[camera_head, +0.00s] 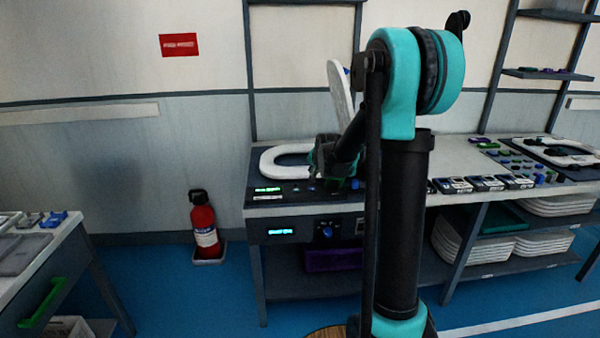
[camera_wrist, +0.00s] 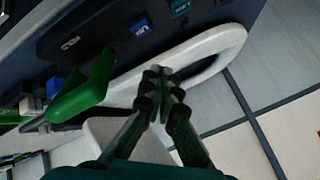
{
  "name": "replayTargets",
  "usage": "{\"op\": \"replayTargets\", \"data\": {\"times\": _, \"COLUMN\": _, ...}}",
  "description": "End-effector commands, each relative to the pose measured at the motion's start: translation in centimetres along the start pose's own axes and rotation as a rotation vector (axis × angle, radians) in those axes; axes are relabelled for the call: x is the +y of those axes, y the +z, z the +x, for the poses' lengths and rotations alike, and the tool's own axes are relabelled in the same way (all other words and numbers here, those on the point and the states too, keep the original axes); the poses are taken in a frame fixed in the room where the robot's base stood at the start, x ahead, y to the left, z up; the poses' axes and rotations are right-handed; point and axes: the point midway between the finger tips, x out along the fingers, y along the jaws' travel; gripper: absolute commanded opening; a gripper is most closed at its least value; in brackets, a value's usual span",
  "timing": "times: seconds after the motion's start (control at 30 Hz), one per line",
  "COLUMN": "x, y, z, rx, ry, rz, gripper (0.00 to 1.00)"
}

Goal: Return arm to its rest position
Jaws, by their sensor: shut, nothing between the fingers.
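My arm stands in the middle of the head view, teal and black, bent over toward the test bench (camera_head: 300,207). My gripper (camera_head: 322,158) is small and dark there, over the bench's left part, in front of a white toilet seat ring (camera_head: 270,160). In the wrist view my gripper (camera_wrist: 160,72) is shut, its fingertips together with nothing between them. A white ring-shaped part (camera_wrist: 228,40) shows behind the fingertips; I cannot tell whether they touch it. A raised white lid (camera_head: 340,88) stands partly hidden behind my arm.
A red fire extinguisher (camera_head: 204,226) stands on the floor left of the bench. Another table (camera_head: 40,262) is at the lower left. Small devices (camera_head: 485,183) and stacked white seats (camera_head: 545,243) are on the right. A green part (camera_wrist: 90,90) shows in the wrist view. Blue floor lies between the tables.

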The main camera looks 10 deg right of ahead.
Motion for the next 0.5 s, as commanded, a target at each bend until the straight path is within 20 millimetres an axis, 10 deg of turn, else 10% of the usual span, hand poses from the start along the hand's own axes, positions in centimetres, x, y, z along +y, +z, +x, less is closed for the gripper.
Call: {"op": "replayTargets", "data": {"times": 0.5, "x": 14.8, "y": 15.1, "z": -14.5, "rx": -0.211, "ry": 0.157, "rz": -0.419, "gripper": 0.00}}
